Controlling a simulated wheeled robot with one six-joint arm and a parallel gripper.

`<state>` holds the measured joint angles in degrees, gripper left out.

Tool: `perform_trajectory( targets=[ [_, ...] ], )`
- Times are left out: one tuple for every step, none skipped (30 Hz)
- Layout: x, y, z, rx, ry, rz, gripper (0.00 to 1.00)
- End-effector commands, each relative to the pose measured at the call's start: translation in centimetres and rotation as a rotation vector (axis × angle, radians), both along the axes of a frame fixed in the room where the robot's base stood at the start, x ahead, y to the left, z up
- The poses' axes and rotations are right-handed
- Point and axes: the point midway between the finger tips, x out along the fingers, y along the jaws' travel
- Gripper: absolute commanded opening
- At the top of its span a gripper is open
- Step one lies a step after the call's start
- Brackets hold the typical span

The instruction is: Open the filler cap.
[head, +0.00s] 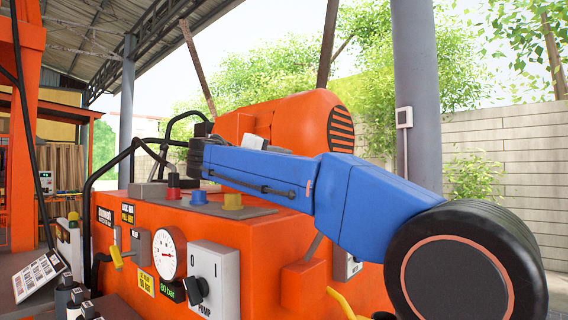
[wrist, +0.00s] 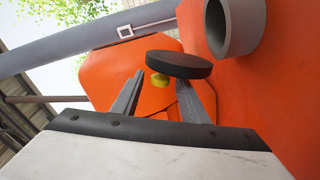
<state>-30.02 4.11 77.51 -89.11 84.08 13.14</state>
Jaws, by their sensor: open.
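In the wrist view, a dark flat disc (wrist: 180,64), which looks like the filler cap, stands out beside a grey round neck (wrist: 240,30). A small yellow round part (wrist: 159,80) shows between the fingers. In the head view, my blue arm reaches over the orange machine and the cap is hidden.
The orange machine (head: 325,262) carries a pressure gauge (head: 167,255), a pump switch box (head: 214,275) and red, blue and yellow knobs (head: 233,201) on top. A grey post (head: 416,95) stands behind it. Black hoses and rails (head: 88,215) rise at its left.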

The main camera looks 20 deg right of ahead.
Motion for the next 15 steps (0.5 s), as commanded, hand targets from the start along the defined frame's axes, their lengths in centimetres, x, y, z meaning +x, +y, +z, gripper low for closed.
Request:
perform_trajectory(
  targets=[
    [0.3,-0.5,0.0,0.000,0.000,-0.002,0.40],
    [0.5,-0.7,0.0,0.000,0.000,-0.002,0.40],
    [0.6,-1.0,0.0,0.000,0.000,-0.002,0.40],
    [0.8,-1.1,0.0,0.000,0.000,-0.001,0.40],
    [0.9,-1.3,0.0,0.000,0.000,-0.001,0.40],
    [1.0,-1.4,0.0,0.000,0.000,-0.001,0.40],
    [1.0,-1.4,0.0,0.000,0.000,0.000,0.40],
    [1.1,-1.5,0.0,0.000,0.000,0.000,0.40],
    [1.1,-1.5,0.0,0.000,0.000,0.000,0.40],
    [1.1,-1.6,0.0,0.000,0.000,0.000,0.40],
    [1.1,-1.6,0.0,0.000,0.000,0.000,0.40],
    [1.1,-1.6,0.0,0.000,0.000,0.000,0.40],
    [1.1,-1.6,0.0,0.000,0.000,0.000,0.40],
    [1.1,-1.6,0.0,0.000,0.000,0.000,0.40],
    [1.1,-1.5,0.0,0.000,0.000,0.000,0.40]
  ],
)
